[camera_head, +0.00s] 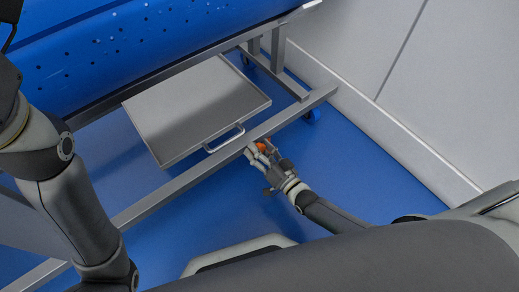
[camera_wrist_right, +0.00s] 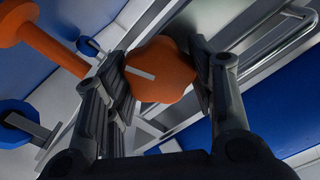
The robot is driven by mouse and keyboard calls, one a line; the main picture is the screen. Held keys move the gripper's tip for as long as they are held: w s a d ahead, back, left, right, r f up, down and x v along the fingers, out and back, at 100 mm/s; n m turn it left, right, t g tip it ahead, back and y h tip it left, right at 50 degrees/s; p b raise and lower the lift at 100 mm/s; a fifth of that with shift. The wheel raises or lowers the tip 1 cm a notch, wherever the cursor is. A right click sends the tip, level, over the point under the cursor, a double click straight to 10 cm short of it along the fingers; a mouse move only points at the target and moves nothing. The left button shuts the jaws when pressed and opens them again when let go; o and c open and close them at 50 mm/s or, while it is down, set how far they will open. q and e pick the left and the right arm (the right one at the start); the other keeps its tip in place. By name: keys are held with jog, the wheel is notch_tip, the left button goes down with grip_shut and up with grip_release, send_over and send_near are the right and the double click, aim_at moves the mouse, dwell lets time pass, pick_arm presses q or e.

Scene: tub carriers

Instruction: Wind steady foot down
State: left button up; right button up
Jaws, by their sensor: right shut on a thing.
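My right gripper (camera_head: 256,151) is down at the front rail of the tub carrier's steel frame (camera_head: 302,106). In the right wrist view its fingers (camera_wrist_right: 168,85) are shut on an orange lobed knob (camera_wrist_right: 160,72) with a pale line on its face. In the head view only a small piece of the orange knob (camera_head: 261,147) shows. Another orange part, a stem with a round end (camera_wrist_right: 42,42), shows at the left of the right wrist view; I cannot tell whether it is the steady foot. My left arm shows at the left, but its gripper is out of view.
A grey tray with a handle (camera_head: 196,108) sits in the frame behind the rail. A perforated blue tub (camera_head: 130,45) lies above it.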

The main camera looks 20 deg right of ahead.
jog(key=o, duration=1)
jog(key=v, duration=1.2)
